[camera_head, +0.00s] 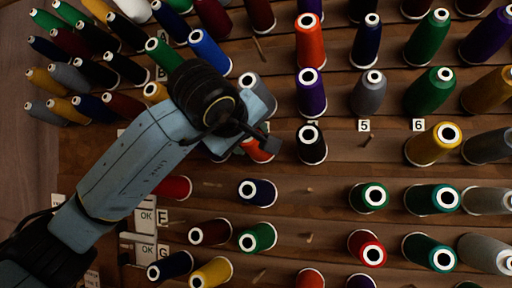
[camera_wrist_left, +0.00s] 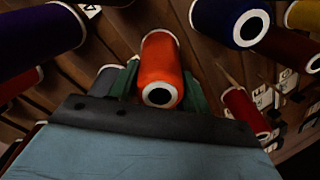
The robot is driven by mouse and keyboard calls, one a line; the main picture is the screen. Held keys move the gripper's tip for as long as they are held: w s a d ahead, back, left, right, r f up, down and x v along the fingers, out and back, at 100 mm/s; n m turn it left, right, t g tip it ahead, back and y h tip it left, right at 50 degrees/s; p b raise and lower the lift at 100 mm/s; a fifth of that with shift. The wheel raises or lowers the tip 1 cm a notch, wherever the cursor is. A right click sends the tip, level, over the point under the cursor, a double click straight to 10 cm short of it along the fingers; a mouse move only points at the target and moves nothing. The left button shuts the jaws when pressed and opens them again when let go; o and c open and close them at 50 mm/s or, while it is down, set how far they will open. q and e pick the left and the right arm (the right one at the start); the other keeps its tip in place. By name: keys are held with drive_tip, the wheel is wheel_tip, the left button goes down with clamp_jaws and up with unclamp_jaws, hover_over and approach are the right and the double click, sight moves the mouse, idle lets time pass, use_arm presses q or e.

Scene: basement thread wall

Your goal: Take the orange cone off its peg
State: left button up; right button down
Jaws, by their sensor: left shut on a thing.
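My left gripper (camera_head: 264,138) reaches in from the left in the head view and hides much of the thing it holds. It is shut on an orange cone (camera_head: 256,152), of which only a part shows beside the fingers. In the left wrist view, the orange cone (camera_wrist_left: 161,52) stands between the green-grey fingers of the left gripper (camera_wrist_left: 162,82), its white end ring and dark hole facing the camera. The cone's far end is near the wooden wall; I cannot tell whether it is still around its peg. My right gripper is not in view.
Thread cones crowd the wooden rack. A black cone (camera_head: 311,144) is right of the held one, a dark blue cone (camera_head: 257,192) below, a grey cone (camera_head: 260,90) above. Another orange cone (camera_head: 310,45) is higher up. A bare peg (camera_head: 309,190) shows below right.

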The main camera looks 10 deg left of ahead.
use_arm(q)
drive_tip(key=b+v, duration=0.2)
drive_tip(key=v, duration=0.8)
drive_tip(key=shift+s+f, duration=0.2)
drive_tip(key=shift+s, duration=0.05)
idle(0.4)
drive_tip(key=shift+s+r+p, duration=0.2)
drive_tip(key=shift+s+r, duration=0.5)
drive_tip(key=shift+s, duration=0.3)
drive_tip(key=shift+s+r+p, duration=0.2)
drive_tip(key=shift+s+r, duration=0.5)
drive_tip(key=shift+s, duration=0.3)
